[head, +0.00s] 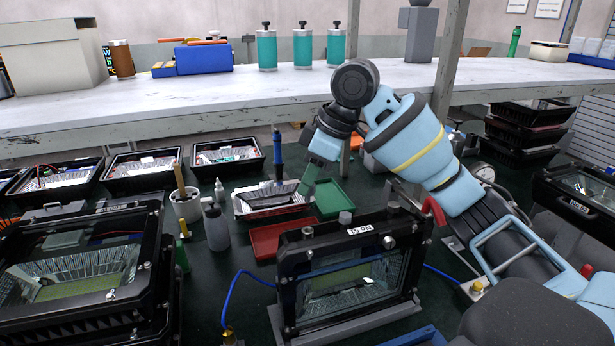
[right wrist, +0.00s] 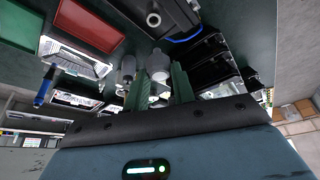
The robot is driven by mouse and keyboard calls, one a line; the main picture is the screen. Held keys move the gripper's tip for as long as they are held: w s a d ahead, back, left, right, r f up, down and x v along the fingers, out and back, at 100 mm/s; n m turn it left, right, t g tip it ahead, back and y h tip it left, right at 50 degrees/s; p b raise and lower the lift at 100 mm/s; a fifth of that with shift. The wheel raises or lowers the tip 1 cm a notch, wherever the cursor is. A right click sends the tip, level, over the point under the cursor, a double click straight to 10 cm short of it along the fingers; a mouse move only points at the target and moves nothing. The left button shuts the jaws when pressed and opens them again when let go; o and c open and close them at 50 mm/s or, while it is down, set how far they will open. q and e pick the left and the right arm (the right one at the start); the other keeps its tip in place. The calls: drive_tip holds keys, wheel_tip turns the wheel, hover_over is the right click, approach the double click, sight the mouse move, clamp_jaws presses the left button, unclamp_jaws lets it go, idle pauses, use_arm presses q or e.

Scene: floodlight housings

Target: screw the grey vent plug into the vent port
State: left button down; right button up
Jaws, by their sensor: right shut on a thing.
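My right gripper (head: 309,188) hangs above and behind the front floodlight housing, with its green fingers pointing down. In the right wrist view the two fingers (right wrist: 158,88) stand a small gap apart. They are shut on the grey vent plug, which I can hardly make out between them. The black housing (head: 290,262) stands upright on a grey stand, labelled on its top edge. I cannot tell which is the vent port. The gripper is apart from the housing. My left gripper is out of view.
A red tray (head: 266,242) and a green tray (head: 331,207) lie behind the housing. A squeeze bottle (head: 216,232) and a brush jar (head: 186,207) stand left of them. Other housings (head: 82,300) fill the left. A blue cable (head: 232,292) runs beside the stand.

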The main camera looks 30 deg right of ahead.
drive_tip(key=shift+s, duration=0.1)
drive_tip(key=shift+f, duration=2.85)
drive_tip(key=shift+f, duration=1.4)
drive_tip(key=o, duration=1.1)
drive_tip(key=shift+c, duration=0.2)
drive_tip(key=v, duration=0.7)
drive_tip(key=shift+r, duration=0.35)
drive_tip(key=shift+s+d+f, duration=0.1)
